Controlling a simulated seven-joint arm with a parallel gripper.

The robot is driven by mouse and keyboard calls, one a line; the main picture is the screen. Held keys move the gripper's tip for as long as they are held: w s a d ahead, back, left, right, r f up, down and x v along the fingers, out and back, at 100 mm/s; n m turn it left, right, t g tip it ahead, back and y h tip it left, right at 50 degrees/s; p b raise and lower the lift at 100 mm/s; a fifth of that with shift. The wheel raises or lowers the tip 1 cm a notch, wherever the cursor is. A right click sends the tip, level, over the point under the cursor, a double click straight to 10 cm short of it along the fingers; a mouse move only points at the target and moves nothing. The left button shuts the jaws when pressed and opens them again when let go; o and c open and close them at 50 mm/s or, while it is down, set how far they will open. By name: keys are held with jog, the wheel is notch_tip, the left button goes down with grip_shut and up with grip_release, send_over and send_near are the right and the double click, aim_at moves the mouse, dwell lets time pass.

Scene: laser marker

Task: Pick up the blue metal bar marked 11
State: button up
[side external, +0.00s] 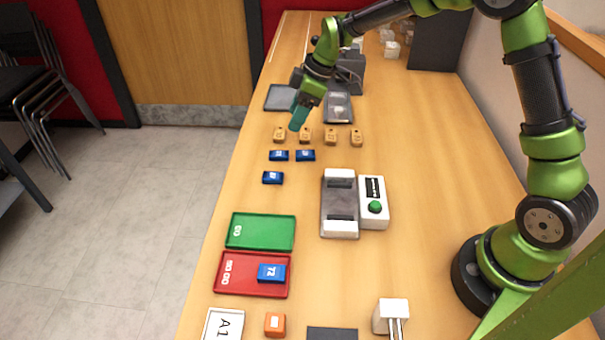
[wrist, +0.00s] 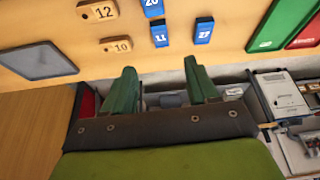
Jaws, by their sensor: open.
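The blue bar marked 11 (wrist: 160,35) lies flat on the table just beyond my fingertips in the wrist view. In the side view it appears to be the left bar (side external: 279,155) of the blue pair; its number is too small to read there. My gripper (wrist: 160,70) is open, with nothing between its green fingers. In the side view my gripper (side external: 297,122) is above the table near the wooden blocks, apart from the bar.
A blue bar, apparently 20 (wrist: 151,8), and a bar marked 27 (wrist: 204,30) lie close by. Wooden blocks 10 (wrist: 116,46) and 12 (wrist: 98,11) are beside them. The green tray (side external: 240,245) and red tray (side external: 232,288), holding bar 72 (side external: 271,273), are nearer the camera.

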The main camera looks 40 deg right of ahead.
send_over(280, 154)
jog(key=s+d, duration=0.1)
jog(key=d, duration=0.1)
notch_tip(280, 154, down, 5)
jog(key=shift+s+f, duration=0.1)
jog(key=shift+s, duration=0.05)
jog(key=shift+s+x, duration=0.2)
jog(key=shift+x, duration=2.6)
jog(key=shift+d, duration=0.1)
grip_shut()
